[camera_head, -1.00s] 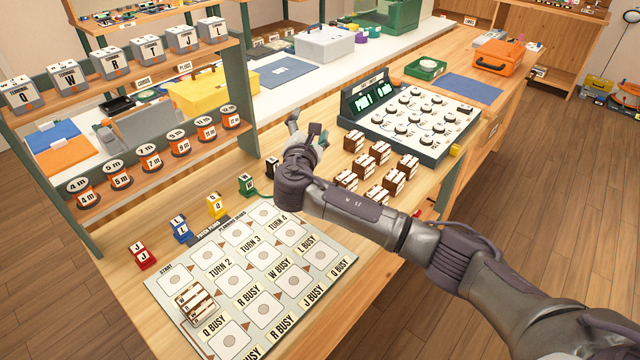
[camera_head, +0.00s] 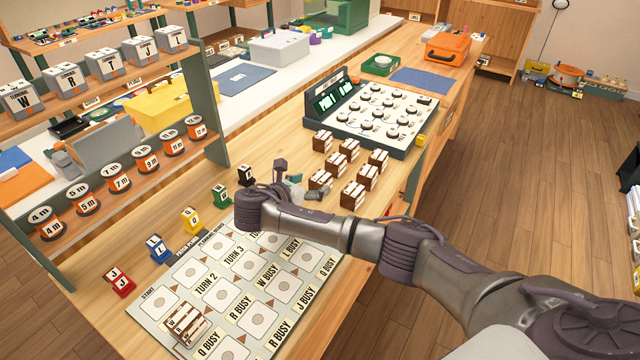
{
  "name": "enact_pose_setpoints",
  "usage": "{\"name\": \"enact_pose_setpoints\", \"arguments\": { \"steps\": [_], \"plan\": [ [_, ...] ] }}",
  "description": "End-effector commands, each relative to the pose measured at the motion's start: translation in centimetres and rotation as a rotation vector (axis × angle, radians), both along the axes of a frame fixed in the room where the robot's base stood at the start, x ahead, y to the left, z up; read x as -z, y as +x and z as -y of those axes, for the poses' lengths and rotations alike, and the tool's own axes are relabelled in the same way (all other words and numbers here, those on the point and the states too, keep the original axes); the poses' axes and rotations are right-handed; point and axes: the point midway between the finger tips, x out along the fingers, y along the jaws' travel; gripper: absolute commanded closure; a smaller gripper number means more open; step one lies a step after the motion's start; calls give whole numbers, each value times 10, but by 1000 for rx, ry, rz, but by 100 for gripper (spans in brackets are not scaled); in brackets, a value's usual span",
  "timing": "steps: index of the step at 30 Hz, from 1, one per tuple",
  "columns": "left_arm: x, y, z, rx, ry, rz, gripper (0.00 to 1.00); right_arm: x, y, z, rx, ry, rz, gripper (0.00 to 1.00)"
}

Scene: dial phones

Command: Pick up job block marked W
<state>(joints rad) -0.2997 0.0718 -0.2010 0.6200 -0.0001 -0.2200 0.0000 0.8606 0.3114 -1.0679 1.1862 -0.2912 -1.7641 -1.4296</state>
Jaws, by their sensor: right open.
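Several brown-and-white job blocks stand in a loose group on the wooden table, among them a front-left block (camera_head: 320,180), a back-left block (camera_head: 322,141) and a front-right block (camera_head: 353,195). Their letters are too small to read, so I cannot tell which is marked W. My right gripper (camera_head: 290,181) is open, low over the table just left of the front-left block. Its wrist hides part of the table and board. I cannot tell whether the fingers touch a block. My left gripper is out of view.
A dial console (camera_head: 370,120) stands behind the blocks. Coloured letter pieces, red (camera_head: 118,281), blue (camera_head: 158,249), yellow (camera_head: 192,220) and green (camera_head: 221,196), line the board's far left side. A shelf with numbered spools (camera_head: 116,177) stands at left.

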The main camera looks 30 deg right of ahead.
Motion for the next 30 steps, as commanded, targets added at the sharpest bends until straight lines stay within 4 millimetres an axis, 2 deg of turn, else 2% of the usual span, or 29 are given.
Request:
{"name": "enact_pose_setpoints", "arguments": {
  "steps": [5,12,21,23,30],
  "plan": [
    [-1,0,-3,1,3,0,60,3,8,12,2,-2,1,25],
    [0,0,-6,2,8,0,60,14,25,40,0,0,1,25],
    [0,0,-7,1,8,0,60,17,27,44,-1,1,1,25],
    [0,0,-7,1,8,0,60,17,27,44,-1,1,1,32],
    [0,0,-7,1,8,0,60,16,27,44,-1,1,1,72]
  ]
}}
